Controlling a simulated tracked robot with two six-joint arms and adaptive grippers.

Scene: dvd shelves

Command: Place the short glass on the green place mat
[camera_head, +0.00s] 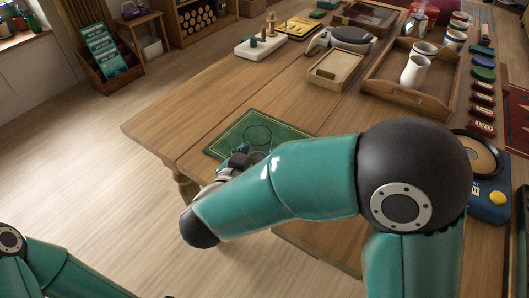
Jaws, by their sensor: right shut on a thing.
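The green place mat (223,145) lies flat near the left corner of the wooden table, its front part hidden by my right arm. The short glass (257,136) is clear and looks upright, and in the picture it lies over the mat. My right gripper (243,156) is shut on the glass from the near left side, partly hidden behind my forearm. I cannot tell whether the glass base touches the mat. My left arm shows only at the bottom left corner; its gripper is out of view.
A small wooden tray (353,72) and a large wooden tray (407,97) with white jugs stand farther back. A blue scale-like device (487,203) is at the right, beside my arm's elbow.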

